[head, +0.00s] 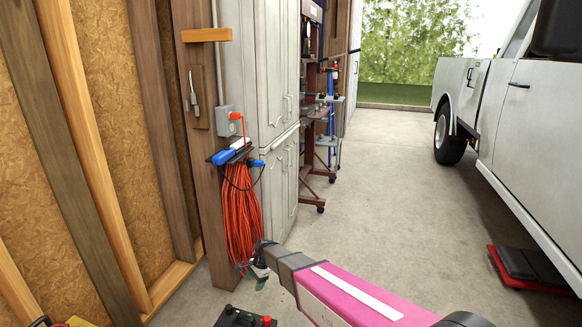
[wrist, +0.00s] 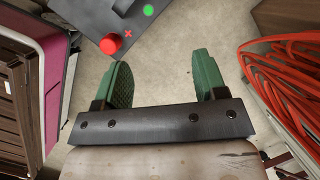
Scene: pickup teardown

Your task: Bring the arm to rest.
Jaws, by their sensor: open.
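My gripper (head: 260,274) is at the end of my pink arm in the lower middle of the head view, close to the bottom of the hanging orange cord (head: 242,210). The wrist view shows its two green fingers (wrist: 160,72) spread apart with bare floor between them. Nothing is held. In the wrist view the orange cord (wrist: 288,75) is to the right of the fingers, apart from them.
A dark box with a red knob (wrist: 110,43) lies ahead of the fingers; it also shows at the bottom of the head view (head: 240,318). Cabinets (head: 270,110) stand behind the cord. A white truck (head: 525,120) is at right.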

